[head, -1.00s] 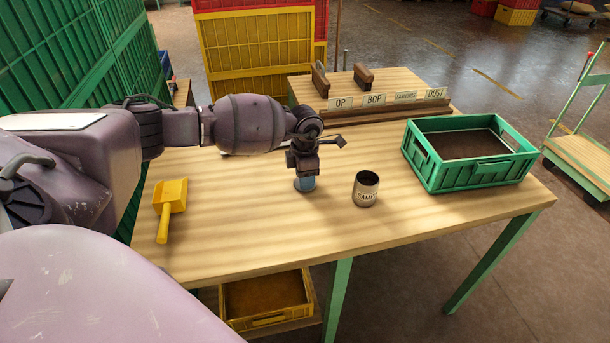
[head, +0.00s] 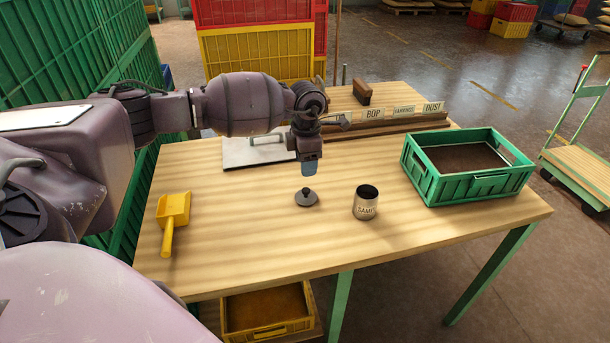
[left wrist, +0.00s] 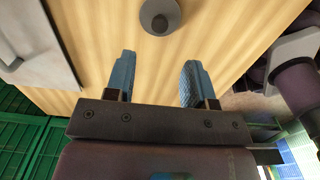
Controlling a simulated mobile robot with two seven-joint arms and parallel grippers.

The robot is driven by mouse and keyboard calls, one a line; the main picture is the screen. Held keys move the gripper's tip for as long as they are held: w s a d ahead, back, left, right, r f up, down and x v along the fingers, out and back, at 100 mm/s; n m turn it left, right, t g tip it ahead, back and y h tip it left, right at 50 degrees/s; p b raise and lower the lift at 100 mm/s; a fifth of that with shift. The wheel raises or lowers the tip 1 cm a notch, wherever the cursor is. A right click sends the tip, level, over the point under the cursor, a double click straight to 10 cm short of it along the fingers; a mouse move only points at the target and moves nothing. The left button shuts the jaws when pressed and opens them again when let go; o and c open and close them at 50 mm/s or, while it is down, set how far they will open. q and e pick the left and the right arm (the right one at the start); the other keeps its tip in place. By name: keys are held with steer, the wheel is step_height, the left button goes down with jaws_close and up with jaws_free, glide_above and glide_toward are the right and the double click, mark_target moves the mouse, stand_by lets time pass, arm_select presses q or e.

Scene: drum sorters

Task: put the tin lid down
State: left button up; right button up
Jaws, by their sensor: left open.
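The tin lid (head: 306,198) is a small dark grey disc with a knob. The lid also shows at the top of the left wrist view (left wrist: 160,16). My left gripper (head: 309,172) hangs above and just behind the lid, apart from it. Its two blue fingers (left wrist: 154,80) are spread with nothing between them. My right gripper is not in either view.
A green crate (head: 431,188) with brown contents stands at the table's right. A yellow scoop (head: 173,212) lies at the left. A pale board with a handle (head: 240,153) lies behind my gripper. A labelled wooden rack (head: 390,127) is at the back. The front table area is clear.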

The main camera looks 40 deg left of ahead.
arm_select(q)
steer(key=shift+r, duration=1.25)
